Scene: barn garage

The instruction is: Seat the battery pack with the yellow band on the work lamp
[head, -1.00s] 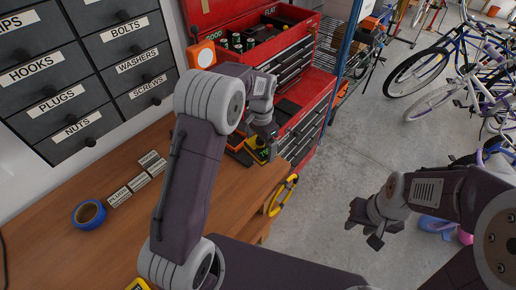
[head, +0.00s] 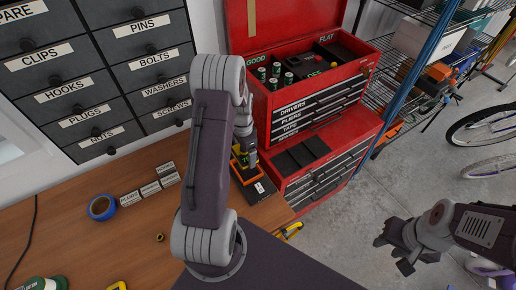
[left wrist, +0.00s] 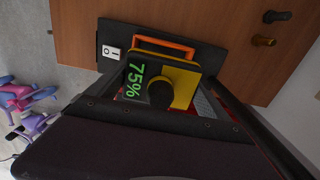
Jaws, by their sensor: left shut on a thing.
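My left gripper (head: 247,163) is shut on the battery pack (left wrist: 183,88), which has a yellow band and a green 75% display. A bit of its yellow (head: 237,152) shows beside the fingers in the head view. The pack is over a black base (head: 262,190) with a white switch and an orange frame (left wrist: 165,45); this looks like the work lamp's base. The pack overlaps the frame in the left wrist view, and I cannot tell whether it is seated. The lamp's head is not visible. My right gripper (head: 393,258) is open and empty over the floor.
A red tool chest (head: 315,110) holding several green cylinders stands just behind the base. Blue tape (head: 102,207) and label plates (head: 150,188) lie left on the wooden bench (head: 70,240). Labelled drawers (head: 95,90) line the wall. Bicycles (head: 490,125) stand at right.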

